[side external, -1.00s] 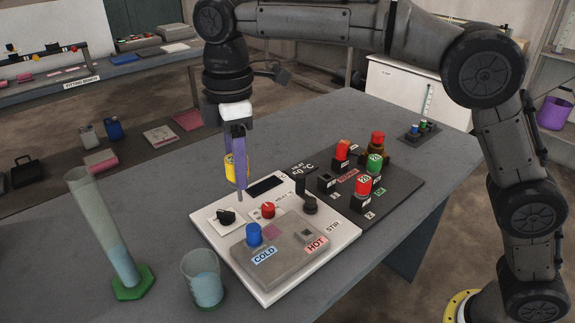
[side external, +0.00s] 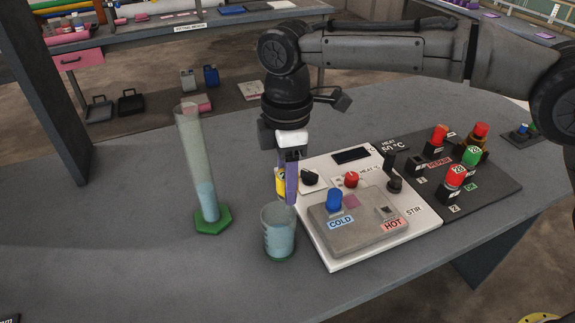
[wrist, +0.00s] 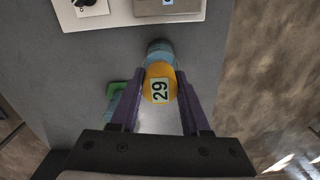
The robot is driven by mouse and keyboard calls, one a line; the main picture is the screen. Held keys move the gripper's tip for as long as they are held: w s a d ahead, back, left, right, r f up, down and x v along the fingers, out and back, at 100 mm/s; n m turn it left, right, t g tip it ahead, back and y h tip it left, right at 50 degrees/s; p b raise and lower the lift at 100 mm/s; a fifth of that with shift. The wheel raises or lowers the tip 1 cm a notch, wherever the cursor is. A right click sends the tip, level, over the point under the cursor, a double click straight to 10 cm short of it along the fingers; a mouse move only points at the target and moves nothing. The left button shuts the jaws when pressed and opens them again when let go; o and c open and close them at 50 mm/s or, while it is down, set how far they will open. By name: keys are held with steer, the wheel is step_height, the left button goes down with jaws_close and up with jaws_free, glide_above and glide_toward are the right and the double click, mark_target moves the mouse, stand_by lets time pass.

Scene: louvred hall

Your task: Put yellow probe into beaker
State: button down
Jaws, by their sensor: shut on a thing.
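My gripper (side external: 288,200) points down and is shut on the yellow probe (side external: 281,183), mostly hidden by a purple finger in the side view. In the wrist view the probe's round yellow top (wrist: 160,85), labelled 29, sits between the purple fingers. The clear beaker (side external: 279,238) stands upright on the table with bluish liquid in it. The fingertips appear just behind or over its rim. In the wrist view the beaker (wrist: 159,48) shows just past the probe, partly covered by it. The probe's lower end is hidden, so I cannot tell whether it is inside.
A tall glass cylinder (side external: 198,165) with a green foot stands left of the beaker. The white heater panel (side external: 330,258) with knobs and a grey plate is close on the right. A dark board (side external: 488,190) with coloured, numbered pieces lies beyond it. The front table is clear.

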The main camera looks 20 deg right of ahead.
steer(key=shift+f, duration=0.3)
steer(key=shift+c, duration=1.5)
jaws_free()
step_height(320, 180, up, 14)
steer(key=shift+f, duration=0.15)
